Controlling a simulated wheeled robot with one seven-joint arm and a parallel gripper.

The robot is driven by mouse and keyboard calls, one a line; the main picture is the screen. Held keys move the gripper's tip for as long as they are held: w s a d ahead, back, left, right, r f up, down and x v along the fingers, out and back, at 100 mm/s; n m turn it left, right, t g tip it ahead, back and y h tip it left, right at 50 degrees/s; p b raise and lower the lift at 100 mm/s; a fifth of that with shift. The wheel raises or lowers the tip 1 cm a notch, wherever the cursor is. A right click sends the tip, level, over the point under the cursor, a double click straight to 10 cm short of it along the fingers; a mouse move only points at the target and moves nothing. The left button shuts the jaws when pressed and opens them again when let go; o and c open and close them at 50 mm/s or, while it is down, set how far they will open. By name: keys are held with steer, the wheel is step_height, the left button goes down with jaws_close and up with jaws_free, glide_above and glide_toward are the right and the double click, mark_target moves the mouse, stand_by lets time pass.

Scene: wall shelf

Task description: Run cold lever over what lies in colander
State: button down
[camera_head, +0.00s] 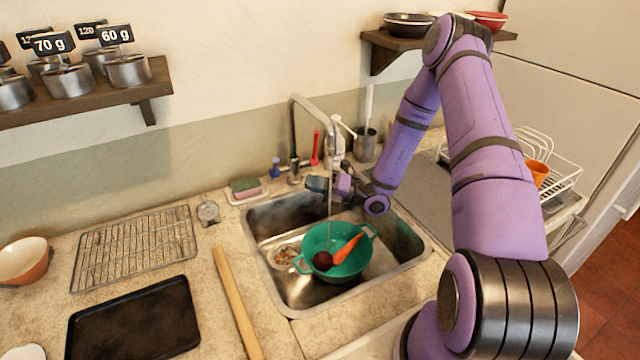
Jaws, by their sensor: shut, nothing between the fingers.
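A green colander (312,241) sits in the steel sink (265,226). In it lie an orange carrot (348,249) and a dark red round vegetable (322,261). The tap (293,125) arches over the sink, and a thin stream of water (329,215) falls from its spout into the colander. A blue lever (275,168) is on the left of the tap's base and a red lever (315,149) stands on the right. My gripper (314,184) is shut and empty, in front of the tap below the red lever, apart from the blue one.
A small dish (281,256) of bits is beside the colander in the sink. A sponge (245,186) lies left of the tap, a white bottle (337,143) and a grey cup (365,146) right. A rolling pin (236,300), wire rack (135,248) and black tray (135,322) occupy the left counter.

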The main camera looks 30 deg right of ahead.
mark_target(276, 166)
steer(key=w+a+r, duration=0.3)
steer(key=w+a, duration=0.2)
steer(key=w, duration=0.1)
steer(key=shift+w, duration=0.15)
steer(key=shift+w+r+m+h, duration=0.4)
steer(key=shift+w+r+m, duration=0.3)
steer(key=shift+w+r, duration=0.25)
